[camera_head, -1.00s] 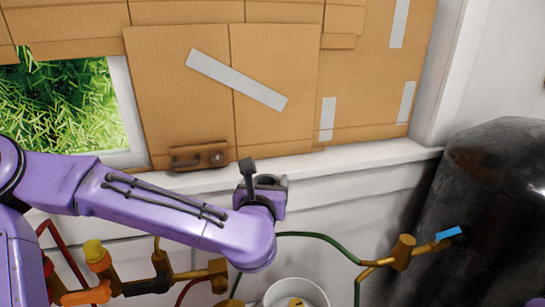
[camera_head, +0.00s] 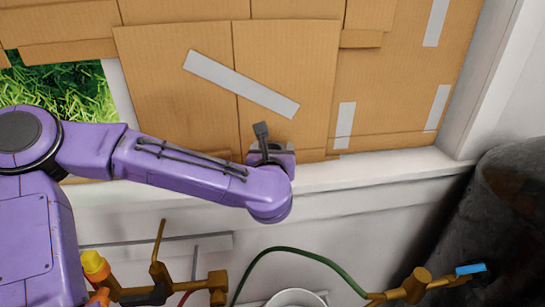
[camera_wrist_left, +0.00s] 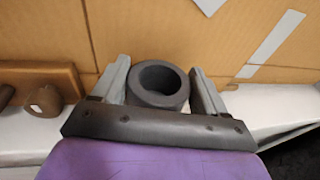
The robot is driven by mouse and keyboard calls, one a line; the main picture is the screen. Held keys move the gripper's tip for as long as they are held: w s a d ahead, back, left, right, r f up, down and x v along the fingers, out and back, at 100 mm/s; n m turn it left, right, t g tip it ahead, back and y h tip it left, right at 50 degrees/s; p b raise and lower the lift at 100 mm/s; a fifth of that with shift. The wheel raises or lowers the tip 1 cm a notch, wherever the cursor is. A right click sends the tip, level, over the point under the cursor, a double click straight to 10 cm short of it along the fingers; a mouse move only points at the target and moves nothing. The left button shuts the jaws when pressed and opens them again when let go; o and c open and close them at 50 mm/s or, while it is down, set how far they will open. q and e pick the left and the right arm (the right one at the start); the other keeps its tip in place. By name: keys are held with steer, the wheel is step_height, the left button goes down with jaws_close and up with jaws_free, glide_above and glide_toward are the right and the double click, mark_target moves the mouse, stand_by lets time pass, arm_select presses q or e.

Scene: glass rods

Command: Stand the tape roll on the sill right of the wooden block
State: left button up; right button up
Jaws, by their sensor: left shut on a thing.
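My left gripper (camera_head: 272,150) is in front of the boarded window, over the sill (camera_head: 400,167). In the left wrist view, the gripper (camera_wrist_left: 158,72) is shut on the dark grey tape roll (camera_wrist_left: 156,101), one finger on each side. The roll's round hole faces the wrist camera. The brown wooden block (camera_wrist_left: 62,76) is on the sill, left of the roll and apart from it; my left arm hides the block in the head view. My gripper body hides the roll's lower side, so I cannot tell if it touches the sill. My right gripper is not in view.
Cardboard panels (camera_head: 285,65) with grey tape strips stand behind the sill. The sill is clear to the right, up to the white window frame (camera_head: 478,100). Below are brass pipes (camera_head: 215,285), a green hose (camera_head: 275,250), a white bucket (camera_head: 297,298) and a dark tank (camera_head: 500,225).

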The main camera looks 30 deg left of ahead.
arm_select(q)
steer(key=shift+w+a+f, duration=0.15)
steer(key=shift+a+f, duration=0.2)
steer(key=shift+f, duration=0.2)
step_height(320, 180, down, 3)
steer(key=shift+r+p, duration=0.1)
steer(key=shift+p, duration=0.3)
steer(key=shift+w+f, duration=0.3)
steer(key=shift+f, duration=0.05)
steer(key=shift+s+f+b, duration=0.1)
steer(key=shift+s+b, duration=0.15)
steer(key=shift+b, duration=0.1)
steer(key=o, duration=1.2)
steer(key=shift+w, duration=0.15)
